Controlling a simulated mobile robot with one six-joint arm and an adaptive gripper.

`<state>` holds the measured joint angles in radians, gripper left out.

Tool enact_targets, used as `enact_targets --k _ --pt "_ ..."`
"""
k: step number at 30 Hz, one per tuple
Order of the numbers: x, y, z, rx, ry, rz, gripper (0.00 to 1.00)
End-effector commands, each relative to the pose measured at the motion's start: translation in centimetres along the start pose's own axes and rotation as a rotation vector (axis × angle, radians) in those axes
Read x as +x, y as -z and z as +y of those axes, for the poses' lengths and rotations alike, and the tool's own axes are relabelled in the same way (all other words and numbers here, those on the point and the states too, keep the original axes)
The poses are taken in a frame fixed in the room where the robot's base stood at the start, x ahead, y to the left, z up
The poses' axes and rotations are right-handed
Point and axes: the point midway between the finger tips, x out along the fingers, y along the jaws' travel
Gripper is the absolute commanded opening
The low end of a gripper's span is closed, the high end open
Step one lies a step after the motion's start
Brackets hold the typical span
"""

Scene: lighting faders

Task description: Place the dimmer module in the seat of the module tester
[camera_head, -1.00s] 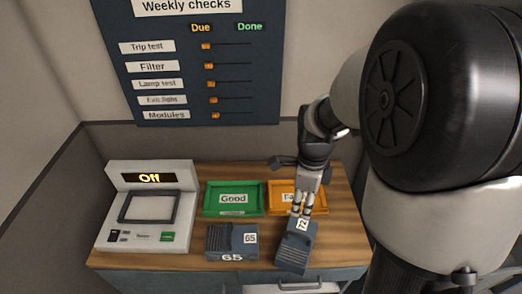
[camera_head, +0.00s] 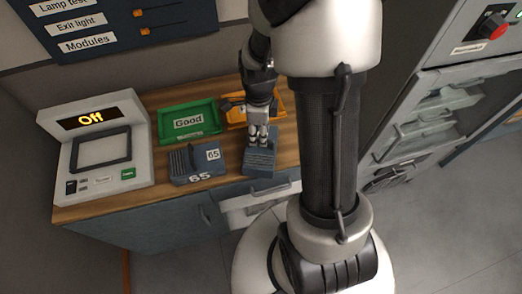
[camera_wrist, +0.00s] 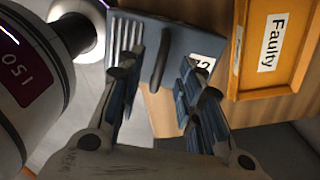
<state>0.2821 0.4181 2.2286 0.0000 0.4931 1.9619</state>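The module tester (camera_head: 140,150) is a pale console at the left of the bench. Its display reads "Off", and its dark-framed seat (camera_head: 101,148) looks empty. One blue-grey dimmer module (camera_head: 198,165), marked 65, lies on the bench right of the tester. A second module (camera_head: 259,163) lies right of it, under my gripper (camera_head: 258,140). In the wrist view this module (camera_wrist: 185,38) has a dark handle and a label ending in 2. My gripper (camera_wrist: 157,82) is open there, with its fingers apart on either side of the handle. I cannot tell whether they touch it.
Behind the modules stand a green Good tray (camera_head: 170,136) and an orange Faulty tray (camera_wrist: 274,84), partly hidden by my arm in the head view. A drawer (camera_head: 250,205) is below the bench. A cabinet with shelves (camera_head: 435,110) stands at the right.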

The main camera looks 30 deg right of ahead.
Motion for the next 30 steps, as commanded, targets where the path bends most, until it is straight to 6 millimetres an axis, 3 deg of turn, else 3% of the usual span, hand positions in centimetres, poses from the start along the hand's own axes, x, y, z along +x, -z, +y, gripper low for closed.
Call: enact_targets --k 7,15,30 --pt "4.0 0.5 0.1 0.0 -0.004 0.002 0.34" --pt "4.4 0.5 0.0 0.0 -0.001 0.001 0.34" --pt "4.3 0.5 0.0 -0.001 -0.002 0.001 0.01"
